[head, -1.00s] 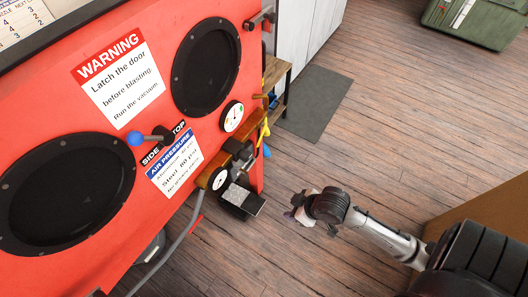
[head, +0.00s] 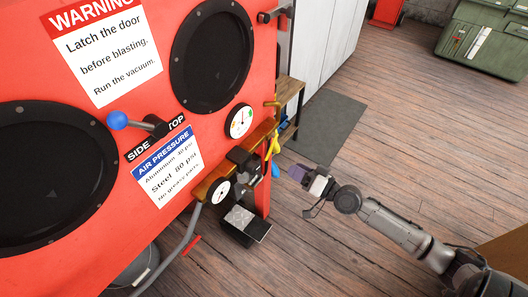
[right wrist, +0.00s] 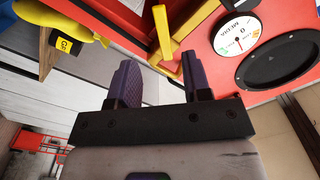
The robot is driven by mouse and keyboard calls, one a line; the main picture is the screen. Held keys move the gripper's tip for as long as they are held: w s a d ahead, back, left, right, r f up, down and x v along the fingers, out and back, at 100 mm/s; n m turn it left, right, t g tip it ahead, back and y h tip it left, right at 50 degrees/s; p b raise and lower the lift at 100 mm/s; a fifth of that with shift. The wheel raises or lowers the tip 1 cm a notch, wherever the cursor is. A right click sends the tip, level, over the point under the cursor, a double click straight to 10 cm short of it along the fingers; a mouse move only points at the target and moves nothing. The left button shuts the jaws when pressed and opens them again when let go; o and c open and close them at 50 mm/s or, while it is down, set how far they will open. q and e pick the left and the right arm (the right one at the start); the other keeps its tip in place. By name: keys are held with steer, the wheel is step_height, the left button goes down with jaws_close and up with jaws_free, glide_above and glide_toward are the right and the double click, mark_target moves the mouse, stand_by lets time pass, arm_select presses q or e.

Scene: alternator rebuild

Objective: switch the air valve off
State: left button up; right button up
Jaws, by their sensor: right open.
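The air valve shows in the right wrist view as a flat yellow lever (right wrist: 163,32) beside a brass-yellow pipe (right wrist: 191,72) on the red cabinet. In the head view a yellow handle (head: 273,146) sticks out at the cabinet's right edge, near the brass pipe; it is small there. My right gripper (head: 298,173) is open and empty, to the right of this handle and apart from it. In the right wrist view the lever lies beyond the gap between my open purple fingertips (right wrist: 163,76). My left gripper is not in view.
A wooden bench (head: 291,92) stands behind. The floor (head: 400,130) is open.

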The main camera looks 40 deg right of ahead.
mark_target(269, 155)
steer(key=x, duration=1.2)
steer(key=shift+w+a+p, duration=0.25)
steer(key=shift+w+p, duration=0.1)
steer(key=shift+p, duration=0.05)
steer(key=shift+c, duration=0.3)
jaws_close()
